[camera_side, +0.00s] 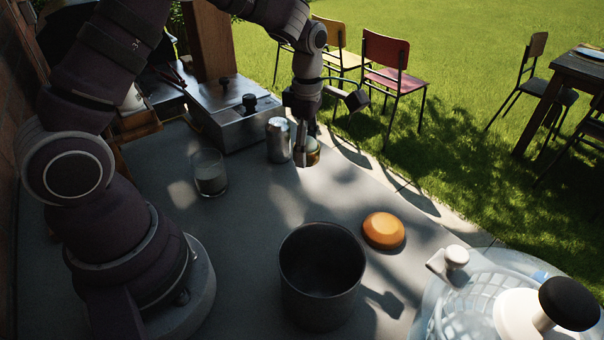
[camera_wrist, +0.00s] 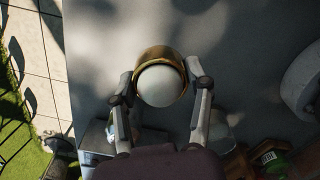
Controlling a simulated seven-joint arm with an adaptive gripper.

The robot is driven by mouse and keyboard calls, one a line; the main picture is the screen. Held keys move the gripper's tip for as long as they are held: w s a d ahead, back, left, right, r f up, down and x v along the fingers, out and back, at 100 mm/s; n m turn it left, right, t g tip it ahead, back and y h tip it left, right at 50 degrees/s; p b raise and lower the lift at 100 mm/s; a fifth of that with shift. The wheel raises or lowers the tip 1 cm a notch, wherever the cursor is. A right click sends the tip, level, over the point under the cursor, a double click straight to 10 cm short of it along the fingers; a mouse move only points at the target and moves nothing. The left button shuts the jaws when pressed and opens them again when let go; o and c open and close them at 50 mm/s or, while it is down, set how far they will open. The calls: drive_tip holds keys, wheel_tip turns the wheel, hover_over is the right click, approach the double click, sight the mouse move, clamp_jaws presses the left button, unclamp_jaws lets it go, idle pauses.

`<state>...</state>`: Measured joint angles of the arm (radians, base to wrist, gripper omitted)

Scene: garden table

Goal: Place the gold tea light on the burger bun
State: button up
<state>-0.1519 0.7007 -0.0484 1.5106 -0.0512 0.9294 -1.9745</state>
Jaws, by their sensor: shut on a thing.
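The gold tea light (camera_wrist: 160,56) shows in the wrist view as a gold ring with a pale round top between my fingers. In the side view the tea light (camera_side: 313,156) is partly hidden behind a finger. My gripper (camera_side: 304,155) is shut on it, near the far edge of the grey table; I cannot tell whether the tea light touches the table. The burger bun (camera_side: 383,230), orange-brown and round, lies on the table to the right and nearer the camera, apart from my gripper.
A silver can (camera_side: 278,140) stands just left of my gripper. A metal box (camera_side: 235,115) is behind it, a glass (camera_side: 209,172) farther left. A dark pot (camera_side: 321,275) stands left of the bun. A clear salad spinner (camera_side: 500,300) is at front right.

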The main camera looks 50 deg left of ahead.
drive_tip(key=shift+w+d+r, duration=0.25)
drive_tip(key=shift+d+r, duration=0.05)
drive_tip(key=shift+r, duration=0.35)
drive_tip(key=shift+w+d+r, duration=0.25)
drive_tip(key=shift+d+r, duration=0.05)
drive_tip(key=shift+r, duration=0.3)
drive_tip(key=w+d+r, duration=0.1)
drive_tip(key=w+d, duration=0.2)
drive_tip(key=d, duration=0.3)
drive_tip(key=r+m, duration=0.1)
hover_over(385, 223)
wheel_tip(385, 223, down, 9)
drive_tip(key=shift+f, duration=0.15)
drive_tip(key=shift+f, duration=0.1)
drive_tip(key=o, duration=1.1)
drive_tip(key=shift+o, duration=0.2)
